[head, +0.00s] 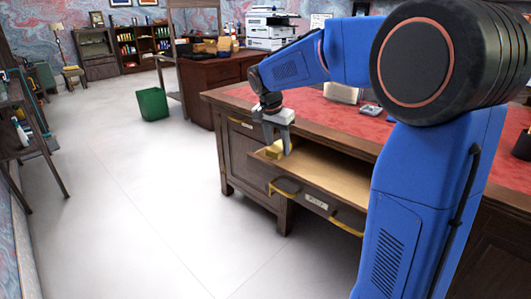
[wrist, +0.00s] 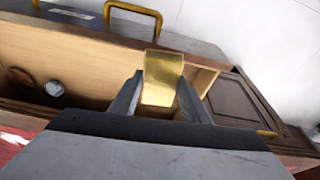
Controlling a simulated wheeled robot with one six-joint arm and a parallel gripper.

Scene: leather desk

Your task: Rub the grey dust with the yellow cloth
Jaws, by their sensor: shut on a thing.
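The yellow cloth (head: 273,151) shows as a small folded piece between the fingers of my gripper (head: 282,148). In the wrist view the cloth (wrist: 163,72) sits between both fingertips, and my gripper (wrist: 161,84) is shut on it. The gripper points down at the left end of an open desk drawer (head: 335,178); whether the cloth touches the drawer floor, I cannot tell. A small round grey spot or object (wrist: 54,88) shows inside the drawer in the wrist view; I cannot tell whether it is the grey dust. No dust is clear in the head view.
The drawer front has yellow handles (head: 285,188). A green bin (head: 152,104) stands on the pale floor (head: 130,190), which is mostly clear.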

